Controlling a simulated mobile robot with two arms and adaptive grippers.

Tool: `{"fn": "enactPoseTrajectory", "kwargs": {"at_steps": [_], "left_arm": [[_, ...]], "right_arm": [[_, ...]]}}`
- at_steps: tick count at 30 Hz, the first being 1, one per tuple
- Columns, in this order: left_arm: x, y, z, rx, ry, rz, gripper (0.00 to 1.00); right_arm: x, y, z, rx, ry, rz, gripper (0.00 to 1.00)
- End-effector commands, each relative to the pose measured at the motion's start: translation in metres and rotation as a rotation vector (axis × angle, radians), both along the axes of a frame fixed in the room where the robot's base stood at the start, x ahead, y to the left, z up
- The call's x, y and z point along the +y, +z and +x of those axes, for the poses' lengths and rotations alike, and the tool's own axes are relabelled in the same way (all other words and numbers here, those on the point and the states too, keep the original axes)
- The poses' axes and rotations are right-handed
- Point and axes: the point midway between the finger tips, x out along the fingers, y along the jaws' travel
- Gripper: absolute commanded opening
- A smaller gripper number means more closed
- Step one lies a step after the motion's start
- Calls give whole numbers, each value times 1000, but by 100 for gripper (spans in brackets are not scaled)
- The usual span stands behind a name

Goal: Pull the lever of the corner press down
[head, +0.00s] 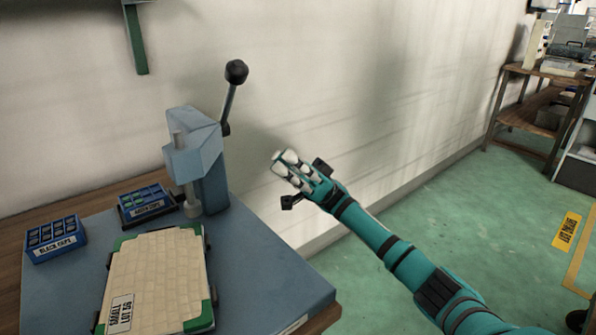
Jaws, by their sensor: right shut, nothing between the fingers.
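The corner press (199,165) is a blue-grey block standing at the back of the table against the wall. Its lever (230,101) points up and leans slightly right, with a black ball knob (236,71) at the top. My right gripper (283,163) is shut and empty. In the picture it is to the right of the press and below the knob, apart from the lever. My left gripper is not in view.
A tray panel (155,268) with green corners lies on the blue mat (262,262) in front of the press. Blue boxes of black caps (55,240) and green caps (146,205) stand to the left. A green bracket (136,40) hangs above.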

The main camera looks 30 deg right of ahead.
Motion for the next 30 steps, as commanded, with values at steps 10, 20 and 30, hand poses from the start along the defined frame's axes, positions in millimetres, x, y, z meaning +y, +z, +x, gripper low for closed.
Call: {"fn": "enactPoseTrajectory", "kwargs": {"at_steps": [10, 20, 30], "left_arm": [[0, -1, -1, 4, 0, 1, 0], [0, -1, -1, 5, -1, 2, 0], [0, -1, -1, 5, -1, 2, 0]], "right_arm": [[-48, -51, 18, 3, -4, 1, 0], [-70, -74, 24, 1, -2, 0, 0], [-72, -76, 24, 0, 0, 0, 0]]}}
